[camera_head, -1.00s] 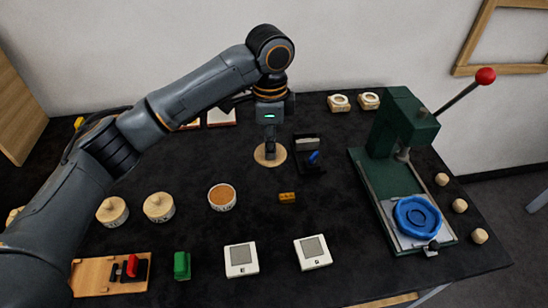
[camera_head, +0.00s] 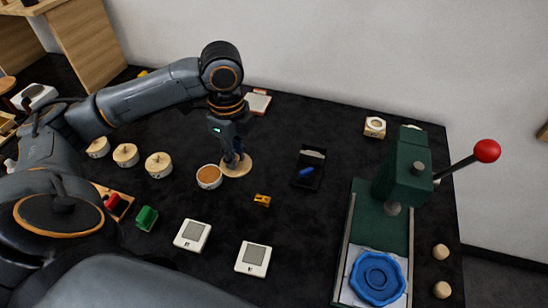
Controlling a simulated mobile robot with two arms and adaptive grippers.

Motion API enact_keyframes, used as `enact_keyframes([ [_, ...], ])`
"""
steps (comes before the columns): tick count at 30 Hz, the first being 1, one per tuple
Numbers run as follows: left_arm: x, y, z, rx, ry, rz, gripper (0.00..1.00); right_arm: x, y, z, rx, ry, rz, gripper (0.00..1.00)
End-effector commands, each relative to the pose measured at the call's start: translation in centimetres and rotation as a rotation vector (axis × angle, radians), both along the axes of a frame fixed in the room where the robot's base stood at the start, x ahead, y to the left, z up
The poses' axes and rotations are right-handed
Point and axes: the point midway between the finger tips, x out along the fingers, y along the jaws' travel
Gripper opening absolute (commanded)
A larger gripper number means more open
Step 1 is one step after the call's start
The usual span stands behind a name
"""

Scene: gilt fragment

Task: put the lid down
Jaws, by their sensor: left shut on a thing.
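The lid (camera_head: 241,170) is a flat round disc of pale wood. My left gripper (camera_head: 235,162) points down and is shut on the lid at its middle, where fingers hide the grip. The open round jar (camera_head: 209,183), pale with an orange-brown filling, stands just left of the lid. The lid's left edge is close to the jar's rim and not over it. I cannot tell how high the lid is above the black table. My right gripper is not in view.
Several lidded jars (camera_head: 159,166) stand left of the open jar. A small yellow block (camera_head: 262,200), a black holder with a blue item (camera_head: 308,170) and two white devices (camera_head: 192,235) lie around. A green press (camera_head: 405,170) stands at right. Bare table lies right of the lid.

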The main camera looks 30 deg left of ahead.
Motion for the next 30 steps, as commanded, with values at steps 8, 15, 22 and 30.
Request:
enact_keyframes([
  [8, 6.8, 0.2, -2.7, -0.004, 0.001, 0.003, 0.00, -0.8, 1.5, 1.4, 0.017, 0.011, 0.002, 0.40],
  [15, 10.8, 0.4, -7.0, -0.001, 0.002, 0.003, 0.00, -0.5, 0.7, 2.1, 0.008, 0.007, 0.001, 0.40],
  [22, 12.3, 0.6, -8.8, -0.001, -0.001, 0.001, 0.00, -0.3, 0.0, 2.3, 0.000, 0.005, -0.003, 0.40],
  [30, 12.7, 0.6, -12.0, 0.001, 0.002, 0.000, 0.00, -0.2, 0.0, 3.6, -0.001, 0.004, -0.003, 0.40],
])
